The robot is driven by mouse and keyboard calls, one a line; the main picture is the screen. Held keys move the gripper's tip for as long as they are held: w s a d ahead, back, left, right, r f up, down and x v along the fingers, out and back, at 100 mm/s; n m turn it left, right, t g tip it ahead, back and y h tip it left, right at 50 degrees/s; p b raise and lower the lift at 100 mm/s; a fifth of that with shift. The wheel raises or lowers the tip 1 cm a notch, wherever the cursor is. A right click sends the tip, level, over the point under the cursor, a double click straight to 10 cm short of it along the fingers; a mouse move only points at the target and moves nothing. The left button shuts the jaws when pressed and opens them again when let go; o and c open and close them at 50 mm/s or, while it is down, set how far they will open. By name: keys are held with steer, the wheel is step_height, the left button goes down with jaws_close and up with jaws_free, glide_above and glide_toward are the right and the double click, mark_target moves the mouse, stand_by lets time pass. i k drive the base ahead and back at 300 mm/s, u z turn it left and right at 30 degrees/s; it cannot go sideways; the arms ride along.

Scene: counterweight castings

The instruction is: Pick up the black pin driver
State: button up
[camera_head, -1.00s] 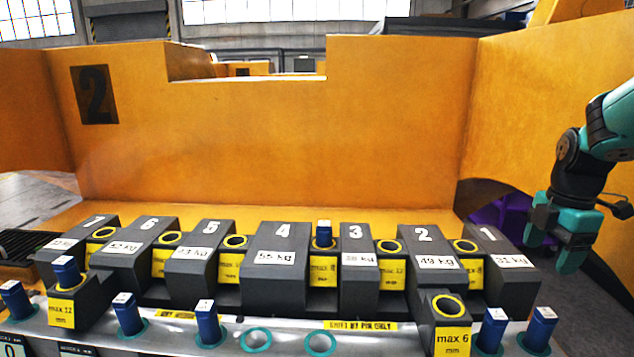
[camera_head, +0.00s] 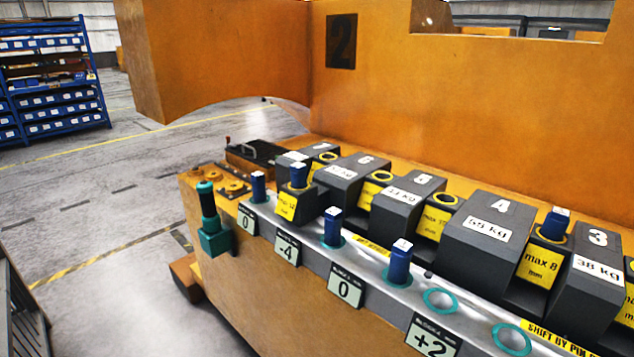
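A dark, upright tool with a cylindrical grip and a teal top (camera_head: 207,200) stands in a teal holder (camera_head: 215,240). It is on the left end of the orange frame, and I take it to be the black pin driver. Its lower part is hidden in the holder. My gripper is out of view now.
Grey numbered castings (camera_head: 485,237) stand in a row on the orange frame. Blue pins (camera_head: 398,262) stand in the metal rail (camera_head: 375,290), beside empty teal-rimmed holes (camera_head: 440,301). A black grated tray (camera_head: 256,152) lies behind. Open floor (camera_head: 90,225) is at left; a blue shelf (camera_head: 50,80) stands far left.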

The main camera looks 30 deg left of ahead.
mark_target(211, 219)
steer(key=u, duration=1.65)
steer(key=i, duration=1.85)
steer(key=u, duration=0.55)
